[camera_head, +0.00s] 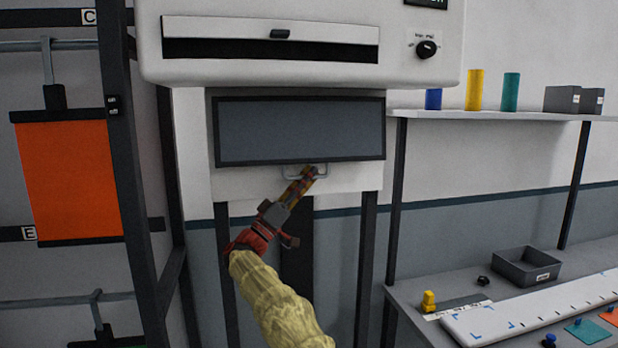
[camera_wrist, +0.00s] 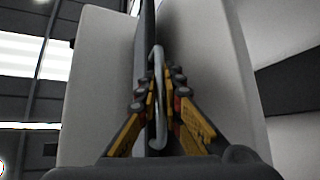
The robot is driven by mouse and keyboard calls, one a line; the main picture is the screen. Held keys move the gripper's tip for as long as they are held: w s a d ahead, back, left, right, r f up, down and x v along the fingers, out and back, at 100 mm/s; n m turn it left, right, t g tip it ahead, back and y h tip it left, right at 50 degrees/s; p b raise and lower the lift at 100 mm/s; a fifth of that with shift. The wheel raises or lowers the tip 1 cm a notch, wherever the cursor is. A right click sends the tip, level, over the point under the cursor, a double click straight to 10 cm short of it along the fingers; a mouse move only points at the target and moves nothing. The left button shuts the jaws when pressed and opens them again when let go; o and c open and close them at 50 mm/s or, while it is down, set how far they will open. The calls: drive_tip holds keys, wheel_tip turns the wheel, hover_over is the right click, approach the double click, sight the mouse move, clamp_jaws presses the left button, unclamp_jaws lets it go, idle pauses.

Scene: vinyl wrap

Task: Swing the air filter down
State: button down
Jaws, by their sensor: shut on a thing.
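The air filter (camera_head: 300,131) is a dark grey rectangular panel with a black frame, under the white machine in the head view. It looks upright, facing me. A pale wire handle (camera_head: 290,175) sits at its lower edge. My gripper (camera_head: 308,173) reaches up from below and is shut on this handle. In the wrist view the handle (camera_wrist: 158,62) runs between the two fingers of my gripper (camera_wrist: 162,78), beside a thin dark edge. The fingers partly hide the handle in the head view.
The white machine (camera_head: 220,72) with a slotted drawer front and a knob (camera_head: 426,48) hangs above. A dark rack post (camera_head: 130,170) with an orange sheet (camera_head: 70,180) stands left. A shelf (camera_head: 480,115) and a workbench (camera_head: 415,308) with a grey bin (camera_head: 527,267) are right.

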drive_tip(key=shift+f, duration=0.15)
drive_tip(key=c, duration=1.9)
unclamp_jaws()
drive_tip(key=v, duration=1.2)
